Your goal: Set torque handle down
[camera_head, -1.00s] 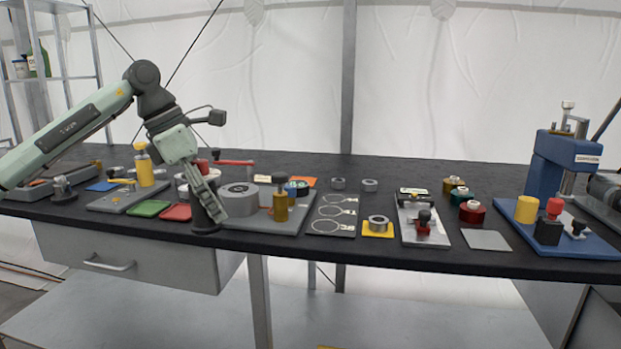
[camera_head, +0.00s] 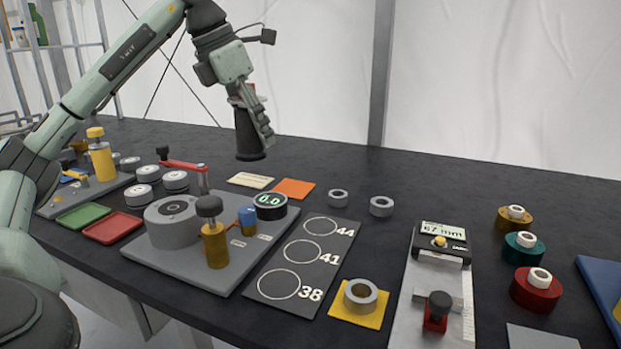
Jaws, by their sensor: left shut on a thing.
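My left gripper (camera_head: 262,125) is shut on a black handle (camera_head: 249,138), which I take to be the torque handle. The handle is roughly upright, with its wider round end down and a bit of red showing near its top. The fingers hide part of it. It appears to hang above the back of the dark table (camera_head: 345,165), behind the grey torque plate (camera_head: 225,270); the exact gap cannot be told. My right gripper is not in view.
The plate bears a grey disc (camera_head: 172,222), a yellow post (camera_head: 215,245), a red lever (camera_head: 183,165) and a display reading 0.0 (camera_head: 270,203). Yellowish (camera_head: 250,181) and orange (camera_head: 293,189) cards lie behind it. Grey rings (camera_head: 338,198) stand to the right. The table's back right is clear.

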